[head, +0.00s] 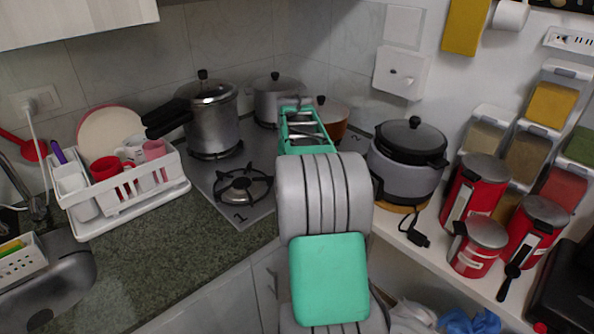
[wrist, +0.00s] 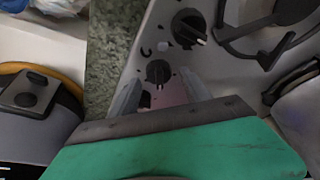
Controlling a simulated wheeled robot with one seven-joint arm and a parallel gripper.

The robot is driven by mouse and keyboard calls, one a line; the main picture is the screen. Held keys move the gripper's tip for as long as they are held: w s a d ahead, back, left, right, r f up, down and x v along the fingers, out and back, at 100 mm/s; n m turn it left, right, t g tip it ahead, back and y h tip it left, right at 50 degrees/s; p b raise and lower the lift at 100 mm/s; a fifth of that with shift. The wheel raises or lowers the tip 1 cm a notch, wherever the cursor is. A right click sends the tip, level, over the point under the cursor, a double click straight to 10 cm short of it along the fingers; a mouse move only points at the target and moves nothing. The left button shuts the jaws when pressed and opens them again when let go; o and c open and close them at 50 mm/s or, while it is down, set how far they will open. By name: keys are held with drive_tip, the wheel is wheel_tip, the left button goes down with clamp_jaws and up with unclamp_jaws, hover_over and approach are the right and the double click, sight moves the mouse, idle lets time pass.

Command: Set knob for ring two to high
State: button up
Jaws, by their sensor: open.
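The stove (head: 212,178) is a grey metal hob with burners, and a "1" and a "2" are printed on it. Its knobs are hidden by my arm in the head view. The wrist view shows two black knobs on the hob panel: a larger-looking one (wrist: 188,27) with a light pointer mark, and a smaller-looking one (wrist: 158,72). I cannot read which knob belongs to ring two. My gripper (wrist: 162,84) is open, its grey fingertips either side of and just short of the smaller-looking knob. Contact is not visible.
A pressure cooker (head: 212,115) and other pots stand on the hob. A grey cooker (head: 405,175) stands close on the right, beside red canisters (head: 473,190). A white dish rack (head: 120,195) is on the left. Granite counter (head: 130,270) lies bare in front.

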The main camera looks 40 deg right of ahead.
drive_tip(key=v, duration=0.7)
drive_tip(key=shift+r, duration=0.35)
drive_tip(key=shift+s+a, duration=0.1)
drive_tip(key=shift+a, duration=0.05)
